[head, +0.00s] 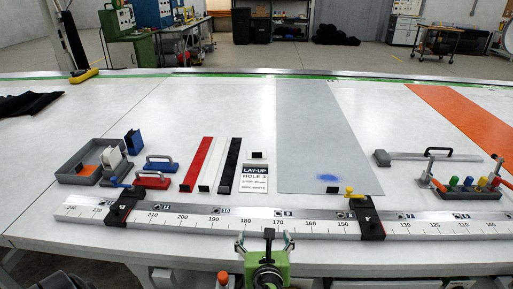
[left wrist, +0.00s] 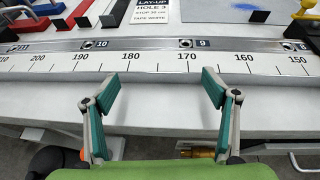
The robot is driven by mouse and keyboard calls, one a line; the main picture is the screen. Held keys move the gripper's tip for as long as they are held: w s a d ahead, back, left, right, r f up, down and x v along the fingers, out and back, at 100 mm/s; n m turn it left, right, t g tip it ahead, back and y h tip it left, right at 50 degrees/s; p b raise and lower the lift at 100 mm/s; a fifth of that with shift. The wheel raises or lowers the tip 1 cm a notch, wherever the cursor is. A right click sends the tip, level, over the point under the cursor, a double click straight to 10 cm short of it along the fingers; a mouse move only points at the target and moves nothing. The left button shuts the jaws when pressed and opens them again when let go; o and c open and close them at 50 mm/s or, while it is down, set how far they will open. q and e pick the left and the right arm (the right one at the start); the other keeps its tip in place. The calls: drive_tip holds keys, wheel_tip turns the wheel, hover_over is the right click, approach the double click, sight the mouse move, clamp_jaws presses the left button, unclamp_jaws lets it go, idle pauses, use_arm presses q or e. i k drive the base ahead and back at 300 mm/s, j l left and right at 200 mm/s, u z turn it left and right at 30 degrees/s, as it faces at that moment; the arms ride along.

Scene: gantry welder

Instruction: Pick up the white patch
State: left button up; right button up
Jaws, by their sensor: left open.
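A long white strip (head: 212,166), which looks like the white patch, lies flat on the table between a red strip (head: 197,163) and a black strip (head: 229,165). A small dark block stands at its near end. In the left wrist view the white strip (left wrist: 95,13) shows at the top, cut off by the frame edge. My left gripper (head: 265,243) is open and empty at the table's front edge, in front of the ruler rail and nearer than the strips. Its two fingers (left wrist: 158,85) stand wide apart in the left wrist view. My right gripper is not in view.
The ruler rail (head: 260,221) with black clamps (head: 124,204) crosses the front. A lay-up card (head: 254,178) and grey sheet (head: 310,130) lie right of the strips. A grey tray (head: 68,176) and coloured handled blocks (head: 152,181) lie left. The table behind the strips is clear.

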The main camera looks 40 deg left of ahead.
sight(251, 155)
drive_tip(key=i+j, duration=0.85)
drive_tip(key=j, duration=0.1)
